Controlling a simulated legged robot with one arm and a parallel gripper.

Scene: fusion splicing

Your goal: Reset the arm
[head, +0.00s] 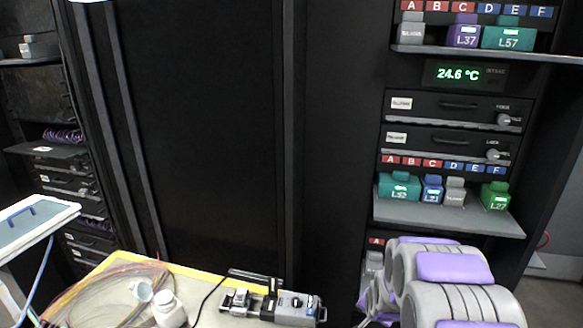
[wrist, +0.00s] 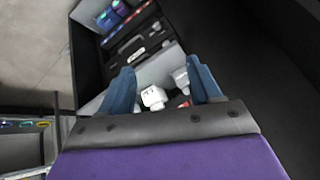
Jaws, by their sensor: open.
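My arm, grey with purple panels, fills the lower right of the head view, in front of the right-hand rack. My gripper (wrist: 163,90) shows in the wrist view with its two blue fingers spread apart. No thing is held between them. Beyond the fingers, a white block-like module (wrist: 153,97) and a grey one (wrist: 181,78) sit on a rack shelf. I cannot tell the distance from the fingertips to them. In the head view my gripper is hidden behind the arm or out of frame.
The right rack's middle shelf (head: 450,219) holds several coloured modules; an upper shelf (head: 487,54) holds more. A yellow-edged table (head: 205,290) at the lower left carries a splicer device (head: 296,307), a white bottle (head: 169,309) and looped fibre. A pale cart (head: 36,222) stands far left.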

